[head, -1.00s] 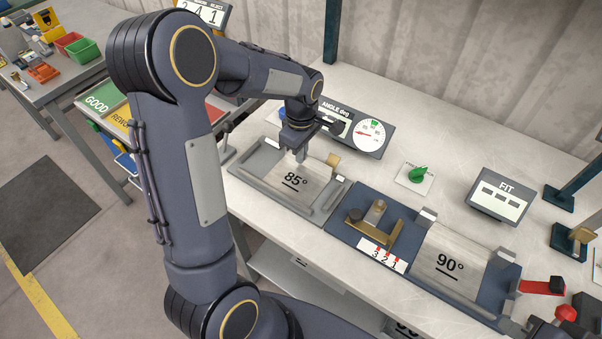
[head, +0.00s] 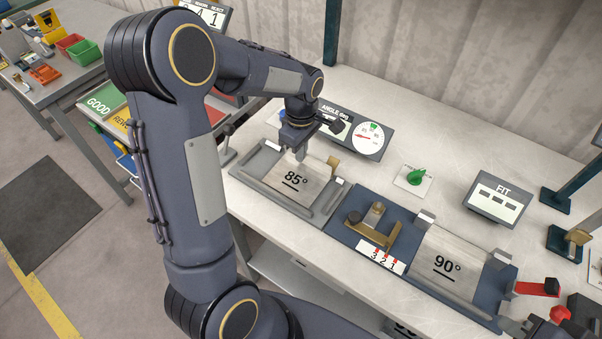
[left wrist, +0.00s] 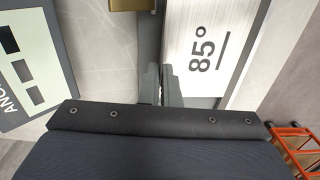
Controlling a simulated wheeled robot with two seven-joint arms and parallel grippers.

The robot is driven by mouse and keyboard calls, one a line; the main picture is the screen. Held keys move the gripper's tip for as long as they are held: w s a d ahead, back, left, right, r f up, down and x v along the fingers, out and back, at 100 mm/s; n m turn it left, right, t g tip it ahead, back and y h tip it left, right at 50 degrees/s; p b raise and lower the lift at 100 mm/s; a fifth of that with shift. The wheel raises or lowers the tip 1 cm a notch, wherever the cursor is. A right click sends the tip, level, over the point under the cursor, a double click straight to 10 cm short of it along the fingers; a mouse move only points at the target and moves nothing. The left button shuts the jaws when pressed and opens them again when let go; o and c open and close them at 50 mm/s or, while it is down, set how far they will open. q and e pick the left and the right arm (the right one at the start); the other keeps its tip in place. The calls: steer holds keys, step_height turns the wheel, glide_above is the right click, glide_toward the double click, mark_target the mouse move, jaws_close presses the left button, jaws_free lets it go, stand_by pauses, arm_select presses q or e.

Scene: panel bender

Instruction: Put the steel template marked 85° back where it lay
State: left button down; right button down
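The steel template marked 85° (head: 306,190) lies flat, or nearly so, over the left grey tray (head: 268,193) on the bench. Its label also shows in the left wrist view (left wrist: 198,45). My left gripper (head: 300,153) is at its far left edge, with the fingers pointing down. In the left wrist view the two fingers (left wrist: 161,86) are close together at the plate's edge and appear shut on it; the contact itself is partly hidden. A dark part at the lower right of the head view may be my right gripper; its fingers cannot be made out.
A blue fixture (head: 345,222) with a brass stop and a 90° template (head: 448,252) stands right of the tray. Behind are the angle display (head: 368,137), a green knob (head: 415,175) and the FIT display (head: 497,198). A red-handled part (head: 535,288) is at right.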

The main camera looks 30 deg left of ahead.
arm_select(q)
steer(key=shift+r+p, duration=1.95)
steer(key=shift+r, duration=0.95)
